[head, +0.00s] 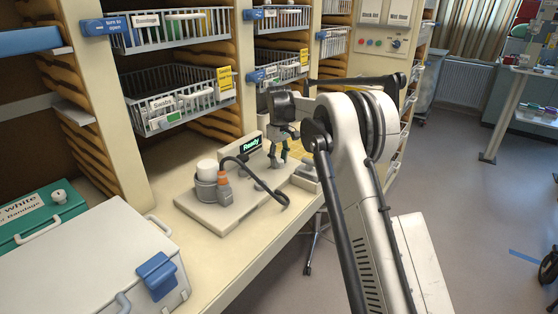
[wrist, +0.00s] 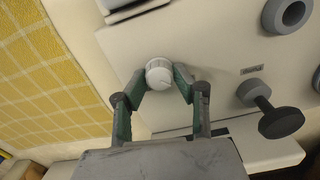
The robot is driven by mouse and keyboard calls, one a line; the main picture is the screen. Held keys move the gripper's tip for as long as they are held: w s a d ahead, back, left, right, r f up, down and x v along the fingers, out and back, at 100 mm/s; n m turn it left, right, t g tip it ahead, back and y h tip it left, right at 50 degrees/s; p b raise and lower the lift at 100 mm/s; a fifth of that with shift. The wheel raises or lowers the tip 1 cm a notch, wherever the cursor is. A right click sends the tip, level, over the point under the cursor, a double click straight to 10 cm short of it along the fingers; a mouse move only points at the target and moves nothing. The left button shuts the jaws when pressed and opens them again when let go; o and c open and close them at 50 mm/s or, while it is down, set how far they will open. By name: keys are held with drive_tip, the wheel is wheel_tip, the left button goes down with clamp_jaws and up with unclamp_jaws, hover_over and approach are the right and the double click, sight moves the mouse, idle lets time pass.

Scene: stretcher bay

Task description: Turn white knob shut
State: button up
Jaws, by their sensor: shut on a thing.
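The white knob (wrist: 159,74) is a small round white cap with a line mark on its face, in the upper middle of the wrist view. My gripper (wrist: 160,84) has its two green-lined fingers on either side of the knob and is shut on it. In the head view my gripper (head: 281,158) points down at the back of a pale device base (head: 240,215) on the counter. The knob is hidden behind my gripper there.
A "Ready" display (head: 250,145) stands behind the device. A white case (head: 95,260) fills the counter's near left. Wire baskets (head: 180,105) hang above.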

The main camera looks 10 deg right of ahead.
sight(279, 160)
drive_tip(key=o, duration=1.1)
drive_tip(key=shift+r, duration=0.1)
wheel_tip(279, 160, up, 12)
drive_tip(key=shift+f, duration=0.1)
